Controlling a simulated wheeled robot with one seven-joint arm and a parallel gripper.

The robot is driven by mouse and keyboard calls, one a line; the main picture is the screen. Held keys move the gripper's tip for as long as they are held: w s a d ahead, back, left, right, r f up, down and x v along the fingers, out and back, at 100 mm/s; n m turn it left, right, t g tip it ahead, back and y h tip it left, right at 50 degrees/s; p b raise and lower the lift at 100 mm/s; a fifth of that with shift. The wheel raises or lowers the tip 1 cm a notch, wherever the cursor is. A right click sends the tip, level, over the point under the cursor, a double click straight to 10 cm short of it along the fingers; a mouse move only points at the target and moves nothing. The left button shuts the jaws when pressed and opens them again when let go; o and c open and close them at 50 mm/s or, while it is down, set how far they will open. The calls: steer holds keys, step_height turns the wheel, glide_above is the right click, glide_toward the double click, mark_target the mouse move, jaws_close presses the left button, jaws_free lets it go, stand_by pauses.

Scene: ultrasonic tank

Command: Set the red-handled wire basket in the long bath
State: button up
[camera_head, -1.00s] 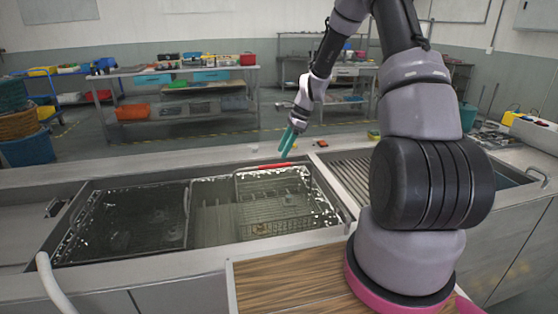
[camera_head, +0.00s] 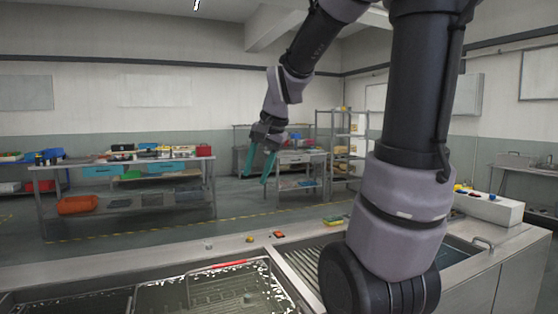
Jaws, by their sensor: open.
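The wire basket (camera_head: 205,293) with a red handle (camera_head: 232,264) sits in the right end of the long bath (camera_head: 118,279), at the bottom of the view. Its lower part is cut off by the picture edge. My gripper (camera_head: 255,181) has two teal fingers that stand apart with nothing between them. It hangs above and behind the red handle in the picture, clear of it.
A second dark wire basket (camera_head: 75,304) shows in the bath's left part. A ribbed drainboard (camera_head: 312,262) lies to the right. Small items, one orange (camera_head: 279,235), lie on the back counter. A white control box (camera_head: 490,207) stands at the right. Workbenches stand behind.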

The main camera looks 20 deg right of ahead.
steer(key=s+r+n+t, duration=0.2)
steer(key=s+r+n, duration=0.2)
steer(key=s, duration=0.9)
steer(key=shift+d+r+t, duration=0.3)
steer(key=shift+d, duration=0.05)
